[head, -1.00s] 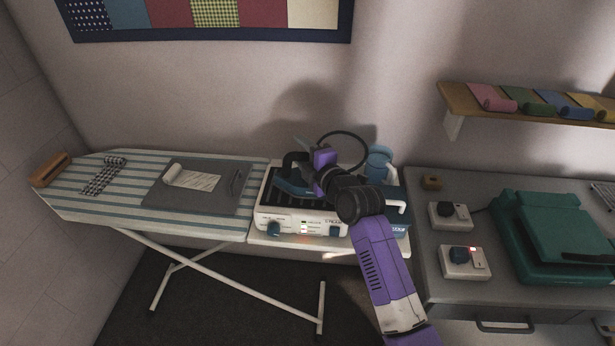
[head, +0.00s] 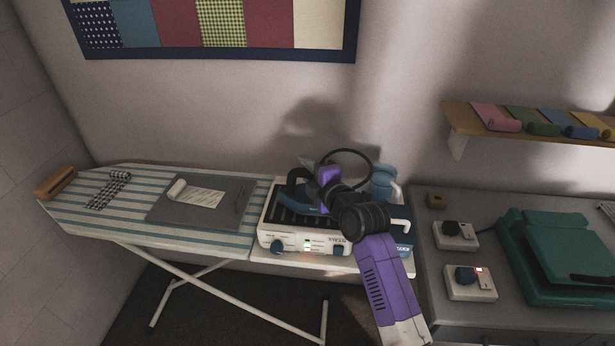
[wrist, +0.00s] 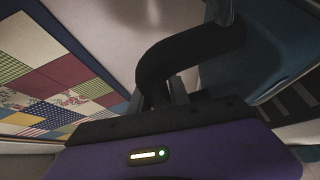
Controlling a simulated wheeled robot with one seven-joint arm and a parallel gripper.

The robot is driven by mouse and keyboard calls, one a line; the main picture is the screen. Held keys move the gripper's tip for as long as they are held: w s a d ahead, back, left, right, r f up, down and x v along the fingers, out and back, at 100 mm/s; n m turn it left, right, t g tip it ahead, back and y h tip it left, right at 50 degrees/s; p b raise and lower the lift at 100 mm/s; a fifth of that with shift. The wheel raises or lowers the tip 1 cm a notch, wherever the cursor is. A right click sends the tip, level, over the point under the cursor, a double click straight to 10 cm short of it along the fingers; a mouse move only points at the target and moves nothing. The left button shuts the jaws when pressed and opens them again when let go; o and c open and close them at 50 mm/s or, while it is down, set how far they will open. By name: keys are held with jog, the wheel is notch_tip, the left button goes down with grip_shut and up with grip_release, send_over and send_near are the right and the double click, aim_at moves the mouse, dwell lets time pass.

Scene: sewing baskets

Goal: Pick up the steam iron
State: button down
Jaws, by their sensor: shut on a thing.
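The steam iron (head: 293,198) has a blue body and a black looped handle. In the head view it is at the slotted top of the white steam station (head: 290,246); I cannot tell whether it touches it. My gripper (head: 307,174) is at the handle, with my arm hiding the iron's right part. In the wrist view the fingers (wrist: 163,93) are shut on the black handle (wrist: 190,55), and the blue body (wrist: 262,45) fills the upper right.
A striped ironing board (head: 110,222) with a grey mat (head: 228,211) extends left. A blue jug (head: 383,181) stands behind my arm. A grey cabinet (head: 450,202) at right bears a teal machine (head: 560,255) and control boxes. A shelf (head: 470,128) is on the wall.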

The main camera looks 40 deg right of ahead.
notch_tip(320, 180, up, 20)
jog(key=b, duration=0.1)
jog(key=shift+s, duration=0.15)
